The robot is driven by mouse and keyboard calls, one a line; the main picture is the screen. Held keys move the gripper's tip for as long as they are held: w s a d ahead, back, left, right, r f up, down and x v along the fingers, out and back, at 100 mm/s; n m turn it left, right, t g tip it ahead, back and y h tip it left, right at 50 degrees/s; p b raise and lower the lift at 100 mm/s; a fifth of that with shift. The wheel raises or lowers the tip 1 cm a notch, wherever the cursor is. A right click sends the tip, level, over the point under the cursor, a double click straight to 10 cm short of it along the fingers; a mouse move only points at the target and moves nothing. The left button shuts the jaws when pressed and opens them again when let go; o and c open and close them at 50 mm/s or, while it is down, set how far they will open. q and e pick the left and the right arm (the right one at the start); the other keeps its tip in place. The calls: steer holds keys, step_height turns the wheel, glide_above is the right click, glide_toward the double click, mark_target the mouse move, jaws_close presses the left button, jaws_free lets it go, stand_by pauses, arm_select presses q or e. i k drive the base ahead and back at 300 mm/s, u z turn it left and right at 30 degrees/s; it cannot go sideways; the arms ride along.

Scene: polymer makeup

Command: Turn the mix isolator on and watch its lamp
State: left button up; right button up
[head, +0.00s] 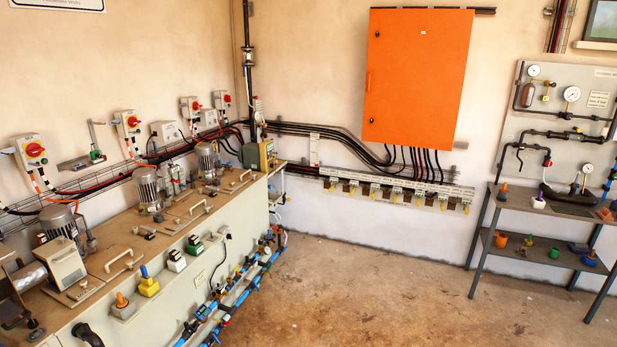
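Several isolator boxes with red knobs are on the left wall above the bench. The nearest isolator (34,150) is at the far left, another (132,122) is further along, and two more (194,105) (225,98) are close together towards the corner. Their labels are too small to read, so I cannot tell which is the mix isolator. Knob positions are not clear, and I cannot make out a lit lamp. Neither of my grippers can be made out in the head view.
A long bench (206,215) with motors (146,186), handled lids and coloured valves runs along the left wall. Blue pipes (238,295) run along its front. An orange cabinet (418,80) hangs ahead. A grey shelf table (545,207) stands at right. The middle floor is clear.

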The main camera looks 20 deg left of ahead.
mark_target(33, 149)
steer(key=u, duration=1)
steer(key=i, duration=1.15)
steer(key=u, duration=1.25)
steer(key=i, duration=0.55)
steer(key=z, duration=1.6)
steer(key=i, duration=1.6)
steer(key=u, duration=2.8)
